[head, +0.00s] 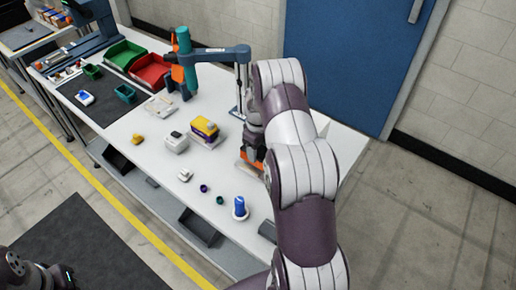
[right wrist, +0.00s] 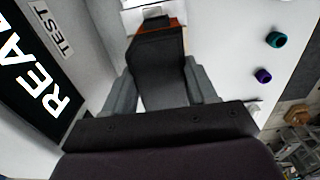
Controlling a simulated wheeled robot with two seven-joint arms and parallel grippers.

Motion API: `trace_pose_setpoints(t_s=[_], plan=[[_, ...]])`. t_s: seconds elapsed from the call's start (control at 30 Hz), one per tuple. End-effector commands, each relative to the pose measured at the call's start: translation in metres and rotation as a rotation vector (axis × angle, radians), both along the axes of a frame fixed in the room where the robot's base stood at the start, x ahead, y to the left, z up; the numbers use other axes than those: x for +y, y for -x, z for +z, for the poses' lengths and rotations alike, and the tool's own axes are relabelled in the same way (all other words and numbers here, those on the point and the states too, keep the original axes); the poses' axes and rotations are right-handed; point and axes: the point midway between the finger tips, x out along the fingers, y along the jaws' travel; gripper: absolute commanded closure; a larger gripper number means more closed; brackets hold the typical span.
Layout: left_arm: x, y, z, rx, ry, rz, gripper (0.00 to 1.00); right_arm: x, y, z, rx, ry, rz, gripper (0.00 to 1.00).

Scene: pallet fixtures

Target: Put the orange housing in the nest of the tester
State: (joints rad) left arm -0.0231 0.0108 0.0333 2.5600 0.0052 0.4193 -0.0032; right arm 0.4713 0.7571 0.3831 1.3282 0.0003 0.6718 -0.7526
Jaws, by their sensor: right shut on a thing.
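My right gripper (right wrist: 163,92) is shut on the orange housing, between its two grey fingers. In the right wrist view, the orange housing (right wrist: 176,42) shows as an orange edge beyond a dark block between the fingers. In the head view, the right gripper (head: 251,153) is low over the right part of the table, partly hidden by my arm, with orange (head: 260,154) at its tip. The tester (right wrist: 48,78) is at the left of the right wrist view, with a dark panel lettered "REA" and a "TEST" label. I cannot make out its nest or whether the housing touches it.
The white table (head: 150,130) carries a yellow and purple box (head: 204,129), a white device (head: 175,142), a blue bottle (head: 240,208) and small purple and teal rings (right wrist: 276,40). Green (head: 124,54) and red (head: 150,71) bins and a teal post (head: 184,60) stand farther back.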

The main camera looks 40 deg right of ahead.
Motion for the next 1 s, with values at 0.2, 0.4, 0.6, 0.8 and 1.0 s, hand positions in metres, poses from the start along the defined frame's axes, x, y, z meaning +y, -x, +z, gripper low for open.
trace_pose_setpoints(t_s=[0.2, 0.4, 0.6, 0.8, 1.0], plan=[[0.0, 0.0, 0.0, 0.0, 0.0, 0.0, 0.51, 0.0, 0.0, 0.0, -0.001, 0.001, 0.0, 1.0], [0.0, 0.0, 0.0, 0.0, 0.0, 0.0, 0.51, 0.0, 0.0, 0.0, -0.001, 0.001, 0.0, 1.0], [0.0, 0.0, -0.001, 0.0, 0.0, 0.0, 0.51, 0.0, 0.0, -0.001, -0.001, 0.001, 0.0, 1.0], [0.0, 0.0, -0.004, 0.0, 0.0, 0.0, 0.51, 0.0, 0.0, -0.005, -0.001, 0.001, 0.0, 1.0], [0.0, 0.0, -0.007, 0.0, 0.0, 0.0, 0.51, 0.0, 0.0, -0.009, -0.001, 0.001, 0.0, 1.0]])
